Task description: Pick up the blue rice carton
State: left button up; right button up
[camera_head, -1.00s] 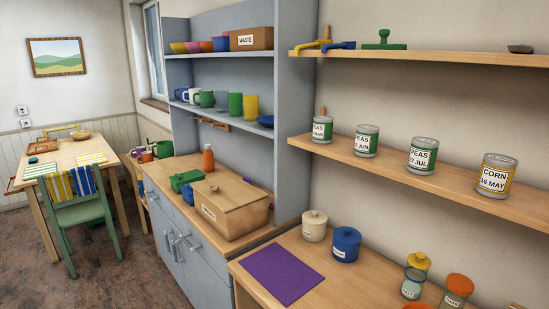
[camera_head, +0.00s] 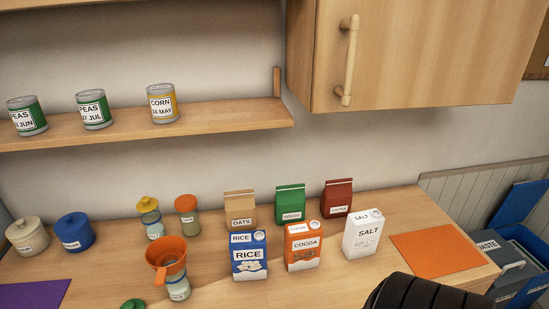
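The blue rice carton (camera_head: 249,259) stands upright on the wooden counter (camera_head: 330,291), its white RICE label facing me. It is left of the orange cocoa carton (camera_head: 303,248) and in front of the brown oats bag (camera_head: 240,208). Neither of my grippers shows in the head view. A dark ribbed shape, perhaps part of my own arm, covers the counter's front at the lower right.
A white salt carton (camera_head: 362,234) stands right of the cocoa. An orange funnel (camera_head: 167,256) on a jar stands left of the rice. Green (camera_head: 290,204) and dark red (camera_head: 337,197) bags stand behind. An orange mat (camera_head: 437,248) lies clear at the right.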

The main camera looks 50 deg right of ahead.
aim_at(248, 249)
jog(key=z, duration=1.35)
